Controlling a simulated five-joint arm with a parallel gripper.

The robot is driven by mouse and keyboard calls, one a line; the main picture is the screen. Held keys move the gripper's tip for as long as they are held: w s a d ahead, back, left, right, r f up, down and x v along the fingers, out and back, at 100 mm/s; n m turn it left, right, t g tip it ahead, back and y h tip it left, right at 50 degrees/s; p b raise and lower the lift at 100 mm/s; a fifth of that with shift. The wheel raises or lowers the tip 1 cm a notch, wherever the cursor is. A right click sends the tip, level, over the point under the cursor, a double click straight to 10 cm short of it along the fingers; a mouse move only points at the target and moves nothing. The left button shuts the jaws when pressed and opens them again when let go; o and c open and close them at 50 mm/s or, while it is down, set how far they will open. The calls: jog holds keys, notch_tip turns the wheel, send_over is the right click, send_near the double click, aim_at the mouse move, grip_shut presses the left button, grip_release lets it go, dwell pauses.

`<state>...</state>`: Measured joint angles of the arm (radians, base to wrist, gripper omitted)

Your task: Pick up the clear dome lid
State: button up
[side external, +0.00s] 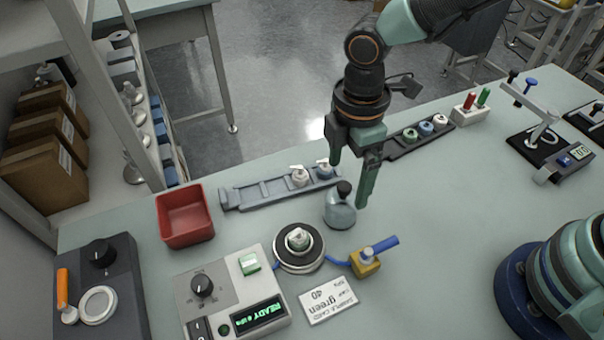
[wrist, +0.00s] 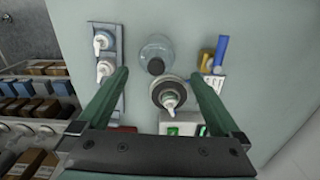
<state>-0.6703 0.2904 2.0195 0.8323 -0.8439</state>
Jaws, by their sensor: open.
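A round black pad (side external: 280,258) holds a white-tipped cap. The grey rail (side external: 255,194) behind carries two pump caps. A red bin (side external: 185,216), a control box (side external: 222,300), a yellow block with a blue handle (side external: 366,263) and a sample card (side external: 328,301) stand nearby. The table's right middle is clear.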

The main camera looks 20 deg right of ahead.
aim_at(340, 197)
jog(key=shift+w+a+f, duration=0.1)
jog(key=shift+w+f, duration=0.05)
jog(key=shift+f, duration=1.75)
jog(key=shift+w+f, duration=0.1)
jog(key=shift+f, duration=1.75)
jog(key=shift+c, duration=0.3)
jog(key=c, duration=1.3)
jog(key=shift+o, duration=0.2)
jog(key=shift+r, duration=0.1)
